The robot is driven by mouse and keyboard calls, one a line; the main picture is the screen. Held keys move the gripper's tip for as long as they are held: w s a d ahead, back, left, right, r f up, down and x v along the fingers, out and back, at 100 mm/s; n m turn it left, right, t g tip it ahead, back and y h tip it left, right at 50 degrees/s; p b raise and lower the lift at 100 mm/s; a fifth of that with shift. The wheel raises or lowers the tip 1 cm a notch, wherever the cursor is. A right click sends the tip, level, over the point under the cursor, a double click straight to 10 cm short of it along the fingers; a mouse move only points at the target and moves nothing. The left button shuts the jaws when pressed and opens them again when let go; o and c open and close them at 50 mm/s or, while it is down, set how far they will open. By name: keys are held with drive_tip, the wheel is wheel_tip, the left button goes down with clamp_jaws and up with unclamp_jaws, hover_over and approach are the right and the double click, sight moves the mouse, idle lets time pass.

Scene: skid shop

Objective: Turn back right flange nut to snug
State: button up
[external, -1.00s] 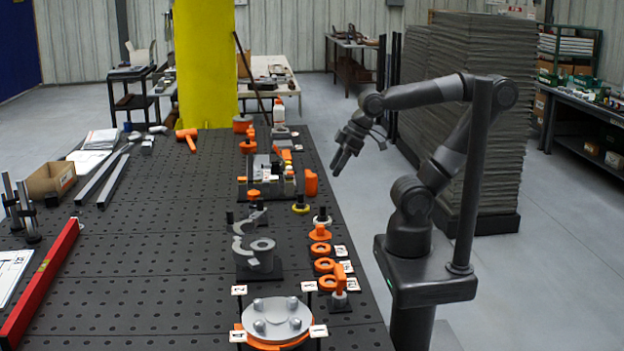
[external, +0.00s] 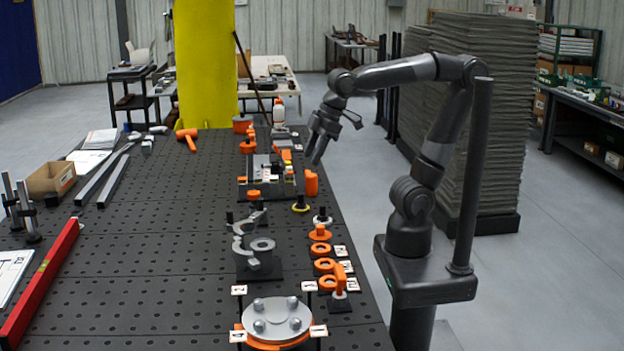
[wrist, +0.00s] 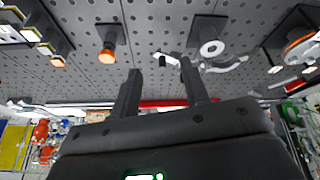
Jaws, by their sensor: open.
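The flange (external: 277,316) is a round silver disc on an orange base at the near end of the dark bench in the external view. Several raised nuts sit on it, among them the back right nut (external: 293,302); how tight it is cannot be told. My gripper (external: 315,160) is open and empty, high over the bench's right edge, well beyond the flange and apart from it. In the wrist view both fingers of my gripper (wrist: 160,80) are spread with nothing between them. I cannot pick out the nut in that view.
Small numbered cards (external: 320,331) stand around the flange. A grey fixture (external: 258,262), orange rings (external: 324,266) and an orange-handled part (external: 340,280) stand just behind it. A red level (external: 40,285) lies on the left. The bench's middle left is clear.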

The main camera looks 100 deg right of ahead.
drive_tip(key=w+a+r+n+g, duration=0.1)
drive_tip(key=w+a+r+n, duration=0.3)
drive_tip(key=w+a, duration=0.5)
drive_tip(key=n+g, duration=0.4)
drive_tip(key=n, duration=0.7)
hover_over(258, 301)
wheel_tip(258, 301, down, 9)
drive_tip(key=shift+h, duration=0.3)
wheel_tip(258, 301, down, 10)
drive_tip(key=shift+f, duration=0.2)
drive_tip(key=shift+c, duration=0.3)
clamp_jaws()
